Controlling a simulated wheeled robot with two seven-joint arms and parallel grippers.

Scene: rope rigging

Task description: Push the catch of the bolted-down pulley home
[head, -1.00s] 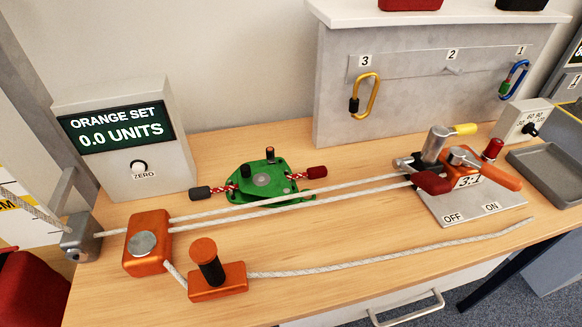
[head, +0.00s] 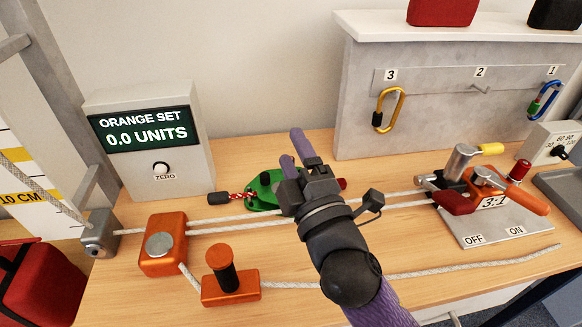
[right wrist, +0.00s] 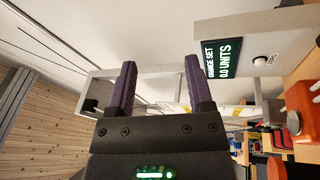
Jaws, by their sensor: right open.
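A green pulley (head: 259,188) lies on the bench, partly hidden behind my right gripper; cords lead to a black end piece (head: 218,198) and a red one. An orange pulley unit (head: 489,180) marked 3:1 sits on a grey plate at right, with red, yellow and orange handles. I cannot tell which part is the catch. My right gripper (head: 294,152) is open and empty in front of the green pulley, its fingers pointing away from me. The right wrist view shows the two purple fingers (right wrist: 158,75) apart with nothing between them. My left gripper is out of view.
An orange block (head: 163,258) and an orange base with a black post (head: 224,272) stand front left. White ropes cross the bench to the 3:1 unit. A display box (head: 150,150) stands back left. A grey panel with carabiners (head: 360,100) stands behind.

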